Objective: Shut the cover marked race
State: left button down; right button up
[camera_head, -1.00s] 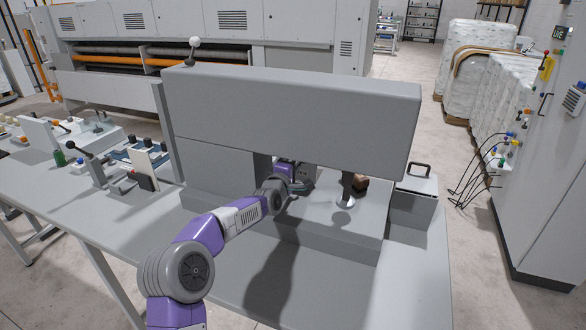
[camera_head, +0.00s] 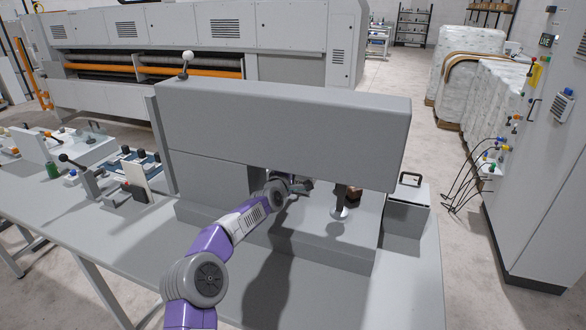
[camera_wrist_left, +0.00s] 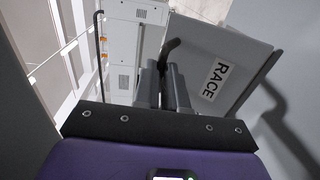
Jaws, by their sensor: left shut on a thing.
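The grey cover (camera_wrist_left: 232,62) carries a white label reading RACE (camera_wrist_left: 214,80) in the left wrist view, where it stands tilted at the upper right. A dark handle (camera_wrist_left: 170,47) shows at its left edge. My left gripper (camera_wrist_left: 163,72) is shut on this handle, its two dark fingers close together. In the head view my left gripper (camera_head: 299,186) is under the grey machine's overhanging arm, partly hidden by my own wrist. I cannot make out the cover or its label there. My right gripper is not in view.
The grey machine's overhanging arm (camera_head: 285,125) closes off the space above my left gripper. A grey box with a black handle (camera_head: 409,181) sits at the right end.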

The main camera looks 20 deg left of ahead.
pick_arm(q)
notch_tip(320, 180, up, 2)
jog(key=shift+r+t, duration=0.2)
jog(key=shift+t, duration=0.1)
jog(key=c, duration=1.2)
grip_release()
jog(key=shift+s+d, duration=0.1)
jog(key=shift+s+f, duration=0.1)
